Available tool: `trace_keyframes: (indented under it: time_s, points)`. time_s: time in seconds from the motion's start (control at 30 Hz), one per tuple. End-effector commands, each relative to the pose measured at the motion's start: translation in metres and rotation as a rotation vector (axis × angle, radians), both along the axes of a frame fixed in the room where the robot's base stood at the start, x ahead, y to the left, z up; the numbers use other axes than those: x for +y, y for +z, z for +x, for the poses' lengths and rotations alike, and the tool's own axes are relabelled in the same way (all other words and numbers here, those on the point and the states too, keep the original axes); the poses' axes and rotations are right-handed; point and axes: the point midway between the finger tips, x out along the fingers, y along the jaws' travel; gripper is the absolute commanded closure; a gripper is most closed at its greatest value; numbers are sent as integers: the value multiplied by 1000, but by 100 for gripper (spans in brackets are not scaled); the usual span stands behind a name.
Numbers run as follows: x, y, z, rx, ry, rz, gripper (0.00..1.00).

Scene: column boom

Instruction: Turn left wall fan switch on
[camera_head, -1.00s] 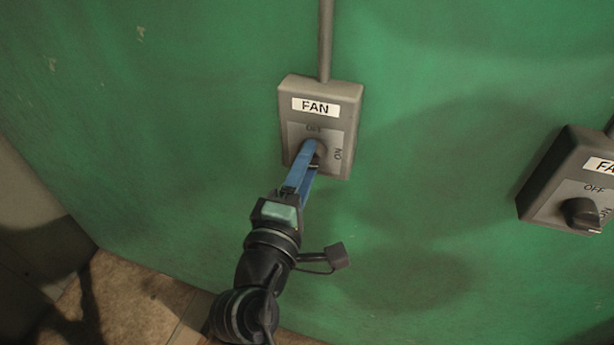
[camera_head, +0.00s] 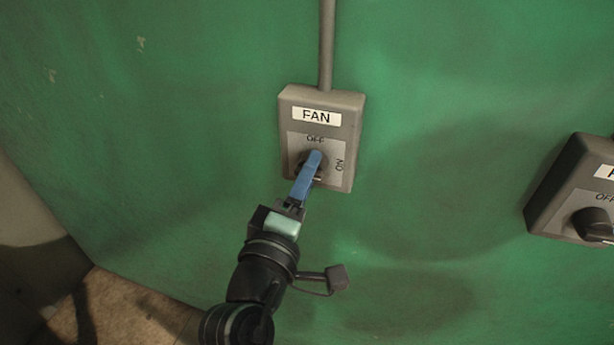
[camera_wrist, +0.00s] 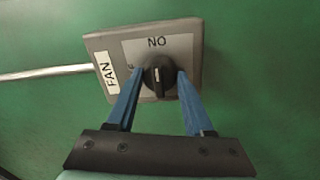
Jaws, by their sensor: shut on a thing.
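The left fan switch (camera_head: 350,120) is a grey wall box with a FAN label, OFF at the top of its plate and ON at the right. Its round dark knob (camera_wrist: 158,76) sits between the blue fingers of my gripper (camera_wrist: 159,74) in the wrist view. In that view the knob's ridge and white mark run up and down, in line with the ON letters. In the head view my gripper (camera_head: 314,160) covers most of the knob, one finger hiding the other. My gripper is shut on the knob.
A second fan switch (camera_head: 569,190) with a dark knob is on the green wall at the right edge, partly cut off. A grey conduit (camera_head: 327,45) rises from the left box. The wall between the boxes is clear.

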Motion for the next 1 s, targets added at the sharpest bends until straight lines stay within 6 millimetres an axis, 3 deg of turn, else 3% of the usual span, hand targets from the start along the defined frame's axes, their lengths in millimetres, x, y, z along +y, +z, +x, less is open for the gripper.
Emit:
trace_keyframes:
  time_s: [0.03,0.17,0.57,0.67,1.0]
  points:
    - [0,0,0,0,0,3,42]
    - [0,0,0,0,0,2,19]
    - [3,-2,-6,1,2,0,18]
    - [7,-4,-18,1,3,-1,18]
    - [30,-10,-88,2,5,1,18]
